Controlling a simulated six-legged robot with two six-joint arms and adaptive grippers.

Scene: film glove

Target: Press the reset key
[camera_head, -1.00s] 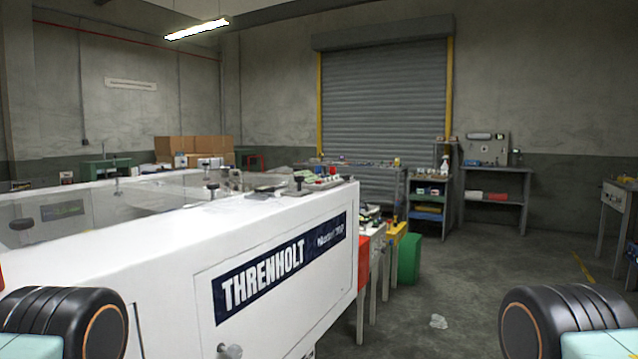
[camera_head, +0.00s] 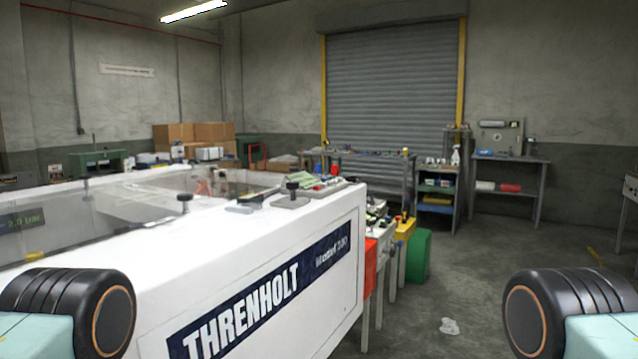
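A large white machine (camera_head: 255,262) marked THRENHOLT stands in front of me and fills the left and middle of the view. Its top has clear panels and black knobs, one knob (camera_head: 184,200) near the middle. A small dark display (camera_head: 22,219) with green text shows behind the panel at the far left. I cannot make out a reset key. Dark rounded parts of my own arms show at the lower left and lower right. Neither gripper's fingers are in view.
Small items lie along the machine's far right end. A red bin, a yellow stand and a green bin (camera_head: 418,256) stand beyond it. Open concrete floor (camera_head: 480,290) lies to the right, with a crumpled scrap (camera_head: 449,326) on it. Benches line the back wall by a roller shutter (camera_head: 390,105).

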